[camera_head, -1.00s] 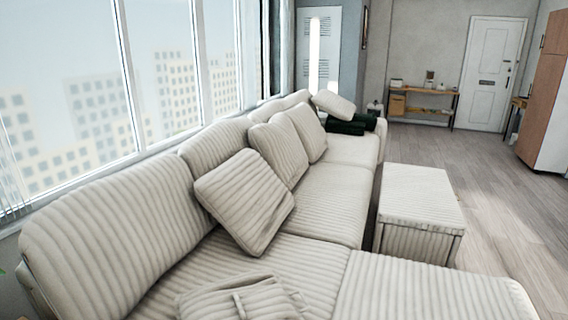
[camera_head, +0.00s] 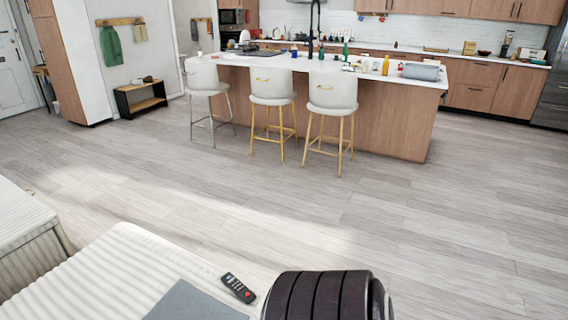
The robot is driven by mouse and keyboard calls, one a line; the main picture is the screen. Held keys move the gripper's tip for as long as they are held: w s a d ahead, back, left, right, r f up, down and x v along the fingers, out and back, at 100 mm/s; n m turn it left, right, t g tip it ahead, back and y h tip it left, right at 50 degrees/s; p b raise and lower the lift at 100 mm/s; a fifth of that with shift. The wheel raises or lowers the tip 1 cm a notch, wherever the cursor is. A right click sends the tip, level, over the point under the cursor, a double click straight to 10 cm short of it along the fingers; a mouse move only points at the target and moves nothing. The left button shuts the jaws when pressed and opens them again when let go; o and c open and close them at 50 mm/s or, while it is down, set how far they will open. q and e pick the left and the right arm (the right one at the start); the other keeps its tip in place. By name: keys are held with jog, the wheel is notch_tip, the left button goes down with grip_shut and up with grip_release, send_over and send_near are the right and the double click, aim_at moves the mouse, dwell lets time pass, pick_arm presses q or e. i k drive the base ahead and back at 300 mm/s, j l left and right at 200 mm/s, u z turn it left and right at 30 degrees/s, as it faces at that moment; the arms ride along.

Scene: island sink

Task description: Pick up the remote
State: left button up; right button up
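A small black remote (camera_head: 238,287) with light buttons and a red one lies on the cream ribbed sofa section (camera_head: 110,280) at the bottom of the view. It lies at a slant near the sofa's right edge, beside a flat grey item (camera_head: 195,303). A dark ribbed cylindrical object (camera_head: 318,296), which I cannot identify, stands just right of the remote, cut off by the bottom edge. Neither of my grippers is in view.
A cream ottoman (camera_head: 22,235) stands at the left. Wide wooden floor (camera_head: 300,215) lies clear beyond the sofa. Farther back are a kitchen island (camera_head: 385,115) with three stools (camera_head: 272,92), a small bench (camera_head: 140,97) and kitchen cabinets (camera_head: 490,85).

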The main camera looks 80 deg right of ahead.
aim_at(239, 289)
jog(key=l+z, duration=0.2)
jog(key=z, duration=1.65)
jog(key=l+u, duration=0.5)
jog(key=u, duration=0.25)
jog(key=l+u, duration=0.35)
jog(key=j, duration=0.05)
